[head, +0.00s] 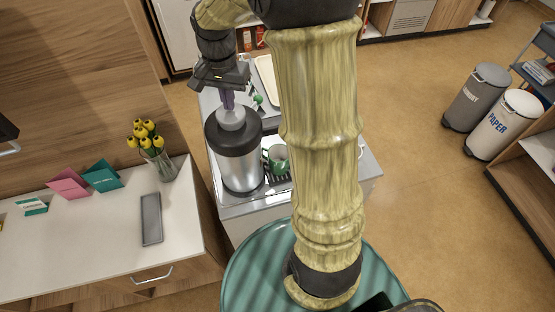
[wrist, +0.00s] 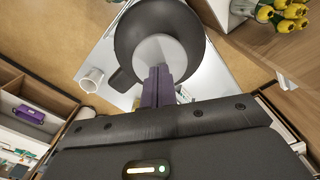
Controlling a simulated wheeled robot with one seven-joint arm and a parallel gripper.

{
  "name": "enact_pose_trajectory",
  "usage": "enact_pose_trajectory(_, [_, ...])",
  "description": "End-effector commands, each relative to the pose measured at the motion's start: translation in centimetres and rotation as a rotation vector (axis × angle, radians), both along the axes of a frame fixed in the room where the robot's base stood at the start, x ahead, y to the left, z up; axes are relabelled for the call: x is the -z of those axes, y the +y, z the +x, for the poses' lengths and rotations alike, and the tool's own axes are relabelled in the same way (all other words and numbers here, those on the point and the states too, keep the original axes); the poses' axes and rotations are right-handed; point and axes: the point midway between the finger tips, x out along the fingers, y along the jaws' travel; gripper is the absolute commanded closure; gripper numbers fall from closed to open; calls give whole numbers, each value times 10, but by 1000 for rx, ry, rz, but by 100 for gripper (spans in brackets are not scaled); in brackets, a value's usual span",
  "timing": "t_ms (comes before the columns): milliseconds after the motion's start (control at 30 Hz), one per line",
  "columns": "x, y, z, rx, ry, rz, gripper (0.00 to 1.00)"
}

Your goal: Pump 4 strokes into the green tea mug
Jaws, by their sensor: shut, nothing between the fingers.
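A tall steel pump flask (head: 240,168) with a black top stands on the grey cart. A pale round pump knob (head: 231,118) sits on its top. The green mug (head: 277,157) stands upright just right of the flask, on a dark drip grid. Its inside is not clear. My gripper (head: 228,103) is shut and empty, pointing down over the knob. In the wrist view its purple fingers (wrist: 157,84) overlap the knob (wrist: 160,55); I cannot tell whether they touch it. The dark spout (wrist: 122,80) juts from the flask there. I cannot make out the green mug in that view.
A white cup-like thing (wrist: 91,80) shows near the cart's edge. A beige tray (head: 266,80) lies behind the flask. Left, a bedside cabinet (head: 100,235) carries yellow tulips (head: 150,145), cards and a grey tray (head: 151,219). My arm hides part of the cart.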

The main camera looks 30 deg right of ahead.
Motion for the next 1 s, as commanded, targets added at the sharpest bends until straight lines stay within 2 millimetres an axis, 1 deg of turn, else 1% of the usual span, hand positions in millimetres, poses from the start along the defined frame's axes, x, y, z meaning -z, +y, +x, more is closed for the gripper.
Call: enact_pose_trajectory(1000, [31, 1, -1, -2, 4, 0, 100])
